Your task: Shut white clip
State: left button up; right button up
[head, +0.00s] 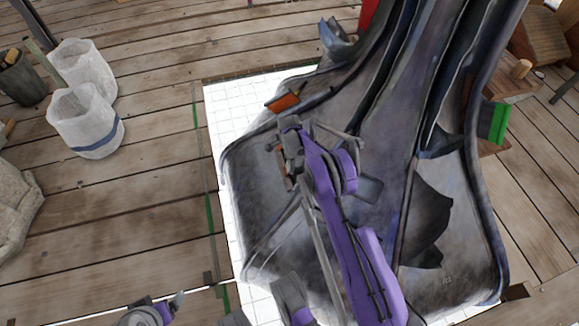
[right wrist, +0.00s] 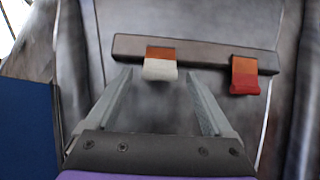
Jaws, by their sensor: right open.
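The white clip (right wrist: 160,69) shows in the right wrist view, a pale flap below an orange-brown upper part on a dark bar (right wrist: 205,52). A red clip (right wrist: 244,81) with an orange upper part is on the same bar, to the right. My right gripper (right wrist: 158,76) is open, its fingertips to either side of the white clip in the picture. I cannot tell whether they touch it. In the head view my right gripper (head: 284,152) is over the grey spire piece (head: 270,215), and the clips cannot be made out clearly. My left gripper (head: 160,305) is at the bottom left edge, partly cut off.
The spire piece lies on a white gridded sheet (head: 230,110) on a plank deck. An orange block (head: 284,102) and a green block (head: 492,123) sit at its edges. Two pale buckets (head: 85,115) stand at left. The planks between buckets and sheet are mostly clear.

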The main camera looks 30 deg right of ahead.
aim_at(288, 168)
jog(key=shift+f, duration=1.55)
jog(key=shift+c, duration=0.2)
jog(key=c, duration=1.3)
jog(key=shift+s+d+f+y+b, duration=0.1)
jog(key=shift+d+f+y+b, duration=0.35)
jog(key=shift+y+b, duration=0.55)
grip_shut()
jog(key=shift+d+r+t+y+b, duration=0.1)
jog(key=shift+t+y+b, duration=0.25)
jog(key=shift+b, duration=0.45)
jog(key=o, duration=1.3)
grip_release()
jog(key=shift+o, duration=0.2)
jog(key=shift+r, duration=0.15)
